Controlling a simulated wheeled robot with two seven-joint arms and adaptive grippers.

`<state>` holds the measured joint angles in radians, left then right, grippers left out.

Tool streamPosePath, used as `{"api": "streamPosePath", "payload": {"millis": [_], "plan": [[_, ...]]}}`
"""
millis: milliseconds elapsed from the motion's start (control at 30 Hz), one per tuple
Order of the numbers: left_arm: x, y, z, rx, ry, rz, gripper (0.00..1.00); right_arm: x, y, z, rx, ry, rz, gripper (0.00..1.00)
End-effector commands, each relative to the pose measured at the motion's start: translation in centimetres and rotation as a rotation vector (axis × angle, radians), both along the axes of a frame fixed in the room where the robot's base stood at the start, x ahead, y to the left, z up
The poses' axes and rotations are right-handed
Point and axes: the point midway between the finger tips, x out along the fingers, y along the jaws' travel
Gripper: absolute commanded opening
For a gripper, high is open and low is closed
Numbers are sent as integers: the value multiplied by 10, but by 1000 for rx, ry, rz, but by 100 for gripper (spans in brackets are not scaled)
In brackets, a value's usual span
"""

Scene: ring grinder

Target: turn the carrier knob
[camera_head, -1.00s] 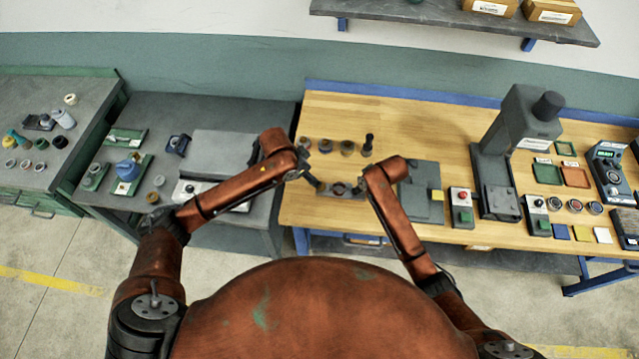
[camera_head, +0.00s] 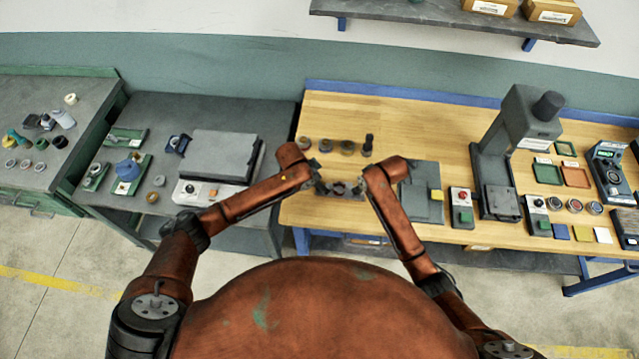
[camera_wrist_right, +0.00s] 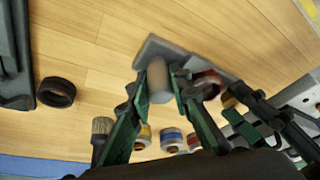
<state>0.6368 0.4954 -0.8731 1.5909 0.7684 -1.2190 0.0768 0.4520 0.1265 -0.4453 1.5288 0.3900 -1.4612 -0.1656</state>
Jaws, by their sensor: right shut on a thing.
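The carrier (camera_head: 338,190) is a small dark grey block on the wooden bench, partly hidden by my grippers in the head view. It shows in the right wrist view as a grey base (camera_wrist_right: 150,50) with a reddish-brown ring (camera_wrist_right: 207,82) on it. The carrier knob (camera_wrist_right: 158,82) is a grey rounded cylinder. My right gripper (camera_wrist_right: 160,88) has its green fingers on either side of the knob and is shut on it. My left gripper (camera_head: 319,186) is at the carrier's left end. Its fingers are too small and overlapped to tell open from shut.
Several small round parts (camera_head: 347,147) stand behind the carrier. A black ring (camera_wrist_right: 56,92) lies on the bench. A dark grey plate (camera_head: 420,190) with a yellow block is to the right. A press (camera_head: 500,160) stands farther right. A grey bench (camera_head: 225,110) is to the left.

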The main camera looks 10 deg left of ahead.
Motion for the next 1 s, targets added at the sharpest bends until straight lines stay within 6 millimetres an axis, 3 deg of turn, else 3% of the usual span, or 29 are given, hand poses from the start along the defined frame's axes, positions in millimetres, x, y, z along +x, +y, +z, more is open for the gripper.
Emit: {"api": "streamPosePath", "payload": {"millis": [533, 1000], "plan": [[0, 1, 0, 0, 0, 0, 3, 0, 0, 0, 0, 0, 0, 0], [1, 2, 0, 3, 1, -111, 2, 0, 0, 0, 0, 0, 0, 0]]}}
